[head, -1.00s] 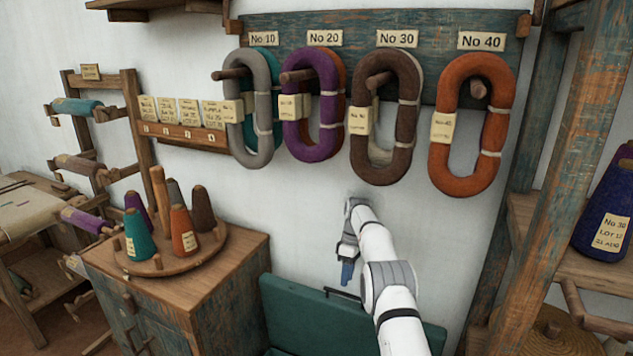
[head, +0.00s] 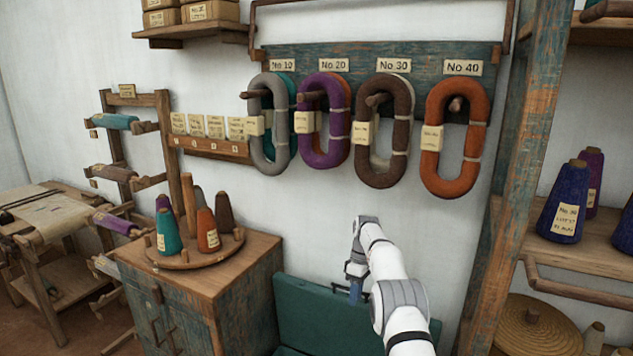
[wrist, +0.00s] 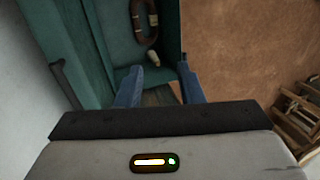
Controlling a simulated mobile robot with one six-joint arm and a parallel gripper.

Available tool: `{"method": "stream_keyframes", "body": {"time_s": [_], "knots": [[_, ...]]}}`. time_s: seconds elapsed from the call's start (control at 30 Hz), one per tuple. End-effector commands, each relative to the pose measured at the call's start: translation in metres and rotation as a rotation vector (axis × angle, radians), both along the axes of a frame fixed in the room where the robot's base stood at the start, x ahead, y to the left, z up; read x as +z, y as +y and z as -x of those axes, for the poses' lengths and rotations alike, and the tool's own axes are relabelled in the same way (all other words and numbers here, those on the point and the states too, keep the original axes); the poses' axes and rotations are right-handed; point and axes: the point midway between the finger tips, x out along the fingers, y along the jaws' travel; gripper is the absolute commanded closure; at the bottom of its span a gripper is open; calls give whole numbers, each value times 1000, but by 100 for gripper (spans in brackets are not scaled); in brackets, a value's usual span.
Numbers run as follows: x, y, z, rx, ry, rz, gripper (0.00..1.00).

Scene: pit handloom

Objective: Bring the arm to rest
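My arm (head: 398,295) reaches out over the teal chest (head: 305,300) in the head view. My gripper (head: 355,292) points down in front of the chest's raised teal panel, its blue fingertips small there. In the wrist view my gripper (wrist: 160,88) has its two blue fingers spread apart, with nothing visible held between them. Below it in the wrist view the teal chest (wrist: 98,35) is open. A brown hank (wrist: 144,20) and a small pale-tipped object (wrist: 152,58) lie inside it.
A wooden cabinet (head: 200,272) with several yarn cones stands left of the chest. Several hanks, including an orange one (head: 434,160), hang on the wall above my arm. A wooden post (head: 515,150) and shelves stand at right. Brown floor (wrist: 235,50) is clear beside the chest.

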Motion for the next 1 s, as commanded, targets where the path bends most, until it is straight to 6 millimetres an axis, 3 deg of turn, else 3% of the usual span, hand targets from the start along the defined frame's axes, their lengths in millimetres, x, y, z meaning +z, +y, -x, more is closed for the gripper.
{"method": "stream_keyframes", "body": {"time_s": [0.37,0.57,0.8,1.0], "knots": [[57,-6,13,-110,-38,39,66],[108,-9,35,-210,-78,70,66],[180,-15,94,-386,-146,114,66],[224,-19,159,-535,-205,138,66]]}}
